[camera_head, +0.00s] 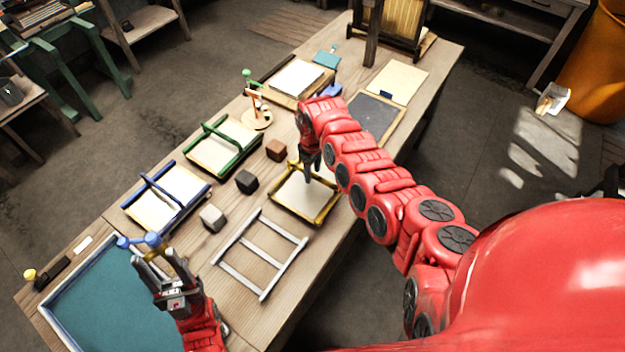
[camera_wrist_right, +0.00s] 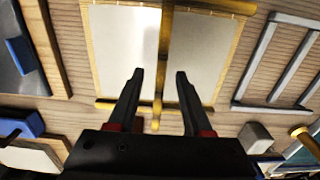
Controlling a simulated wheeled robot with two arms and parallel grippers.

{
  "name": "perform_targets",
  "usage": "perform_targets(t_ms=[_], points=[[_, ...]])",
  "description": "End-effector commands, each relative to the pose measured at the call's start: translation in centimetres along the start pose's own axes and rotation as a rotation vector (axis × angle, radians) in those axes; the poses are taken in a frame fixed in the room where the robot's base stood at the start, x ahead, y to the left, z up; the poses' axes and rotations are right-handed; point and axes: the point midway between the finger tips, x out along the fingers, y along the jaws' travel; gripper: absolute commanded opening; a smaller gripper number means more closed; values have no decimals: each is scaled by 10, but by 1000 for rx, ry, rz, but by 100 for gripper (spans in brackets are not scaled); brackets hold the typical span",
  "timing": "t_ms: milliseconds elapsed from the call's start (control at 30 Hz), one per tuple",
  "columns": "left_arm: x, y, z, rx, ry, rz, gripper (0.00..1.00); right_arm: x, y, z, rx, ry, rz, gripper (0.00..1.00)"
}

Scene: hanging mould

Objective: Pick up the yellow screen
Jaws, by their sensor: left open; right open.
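The yellow screen (camera_head: 292,213) lies on the workbench, a pale panel in a yellow frame. In the right wrist view its raised yellow bar (camera_wrist_right: 165,45) runs lengthwise over the panel. My right gripper (camera_head: 309,168) points down over the screen and partly hides its far side. In the right wrist view its two fingers (camera_wrist_right: 159,76) are spread on either side of the bar, with a gap to each; how high they are is hard to tell. My left gripper (camera_head: 158,258) is open over the blue-green tray, beside a blue-knobbed thing.
A grey-white frame (camera_head: 262,254) lies next to the screen. A green-barred screen (camera_head: 222,147) and a blue-barred screen (camera_head: 166,195) lie to the left. Small blocks (camera_head: 246,181) stand between. The blue-green tray (camera_head: 100,300) fills the near left end. A dark panel (camera_head: 374,116) lies beyond.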

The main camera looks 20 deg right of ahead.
Motion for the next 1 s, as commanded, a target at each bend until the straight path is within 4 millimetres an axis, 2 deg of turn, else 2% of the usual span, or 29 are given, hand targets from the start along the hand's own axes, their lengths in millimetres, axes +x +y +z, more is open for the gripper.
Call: perform_targets(t_ms=[133,400,467,700,1000], points=[[0,0,0,0,0,0,50,12,0,0,0,-1,-1,50],[0,0,0,0,0,0,50,15,0,0,1,1,-1,50],[0,0,0,0,0,0,50,15,0,0,1,1,0,43],[0,0,0,0,0,0,50,15,0,0,1,1,-1,0],[0,0,0,0,0,0,50,14,0,0,1,1,0,0]])
